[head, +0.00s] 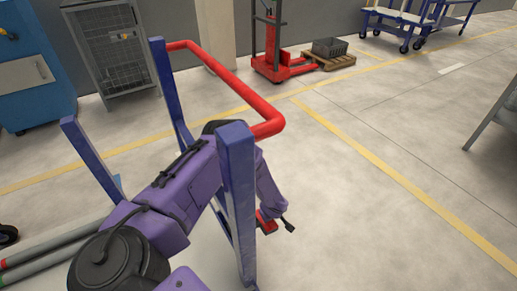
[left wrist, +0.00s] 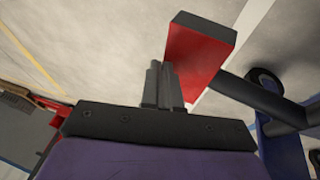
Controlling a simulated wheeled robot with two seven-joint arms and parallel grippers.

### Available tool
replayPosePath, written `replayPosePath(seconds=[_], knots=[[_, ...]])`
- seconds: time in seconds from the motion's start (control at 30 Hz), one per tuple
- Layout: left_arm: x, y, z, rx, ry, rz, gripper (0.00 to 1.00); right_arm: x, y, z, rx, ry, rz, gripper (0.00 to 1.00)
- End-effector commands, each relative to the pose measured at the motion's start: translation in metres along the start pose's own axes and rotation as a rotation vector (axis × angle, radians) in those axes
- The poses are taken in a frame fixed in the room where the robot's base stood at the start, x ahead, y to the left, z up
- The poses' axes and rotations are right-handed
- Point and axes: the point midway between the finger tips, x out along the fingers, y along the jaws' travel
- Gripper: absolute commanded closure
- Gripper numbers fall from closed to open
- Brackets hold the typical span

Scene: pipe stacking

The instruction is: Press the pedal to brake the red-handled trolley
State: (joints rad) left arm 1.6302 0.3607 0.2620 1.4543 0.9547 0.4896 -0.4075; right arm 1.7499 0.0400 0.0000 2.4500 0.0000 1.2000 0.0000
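The trolley's red handle (head: 235,85) spans between its blue uprights (head: 238,185). My left arm comes in from the lower left and passes behind the near upright. A red pedal (head: 266,222) shows low beside this upright, partly hidden by my wrist. In the left wrist view the red pedal (left wrist: 200,52) is a flat block on a dark bar, right at the tips of my left gripper (left wrist: 163,82). The dark fingers are together with nothing between them. They overlap the pedal's edge; I cannot tell whether they touch it. My right gripper is not in view.
A trolley caster (left wrist: 266,78) shows beyond the pedal. Grey pipes (head: 45,255) lie at the lower left. A blue cabinet (head: 30,65), a wire cage (head: 112,50) and a red pallet lifter (head: 270,60) stand behind. The floor to the right is mostly clear.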

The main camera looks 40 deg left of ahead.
Motion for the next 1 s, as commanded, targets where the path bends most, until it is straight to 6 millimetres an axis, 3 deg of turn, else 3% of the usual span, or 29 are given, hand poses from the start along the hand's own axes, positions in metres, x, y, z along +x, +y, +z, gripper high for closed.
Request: replayPosePath(seconds=[0.17, 0.43, 0.7, 1.0], knots=[[-0.003, -0.004, 0.003, 0.003, -0.006, -0.006, 1.0, -0.001, 0.0, 0.0, 0.0, 0.0, 0.0, 0.57], [-0.062, -0.001, 0.0, 0.0, 0.001, 0.003, 1.0, -0.02, 0.002, -0.008, 0.0, 0.0, 0.0, 0.57], [-0.08, -0.039, 0.057, 0.004, 0.0, 0.001, 1.0, -0.018, 0.002, -0.008, 0.0, 0.0, 0.0, 0.57], [-0.097, -0.061, 0.09, -0.001, 0.004, 0.003, 1.0, -0.02, 0.002, -0.008, 0.0, 0.0, 0.0, 0.57]])
